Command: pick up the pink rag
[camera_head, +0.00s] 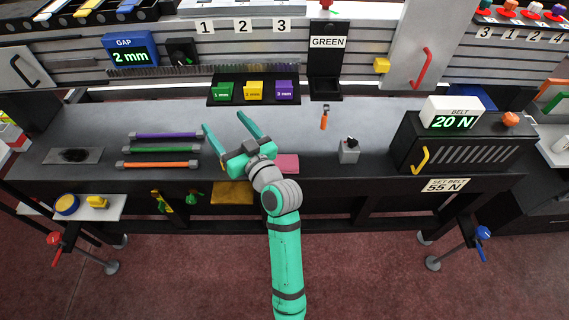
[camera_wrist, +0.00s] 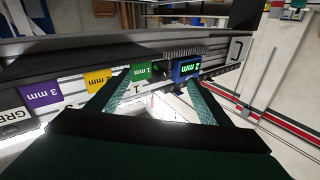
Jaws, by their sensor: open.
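The pink rag (camera_head: 287,164) lies flat on the grey table near its front edge, just right of my wrist. Part of its left side is hidden behind my arm. My gripper (camera_head: 228,130) is open and empty above the table, left of the rag, with its fingers pointing toward the back of the table. In the wrist view my two fingers (camera_wrist: 160,92) are spread apart with nothing between them. The rag does not show in the wrist view.
Purple, green and orange rods (camera_head: 162,149) lie left of my gripper. A black tray (camera_head: 254,101) with green, yellow and purple blocks stands behind it. A small grey switch box (camera_head: 349,152) and an orange-handled tool (camera_head: 324,118) are to the right. A yellow cloth (camera_head: 231,193) hangs at the front edge.

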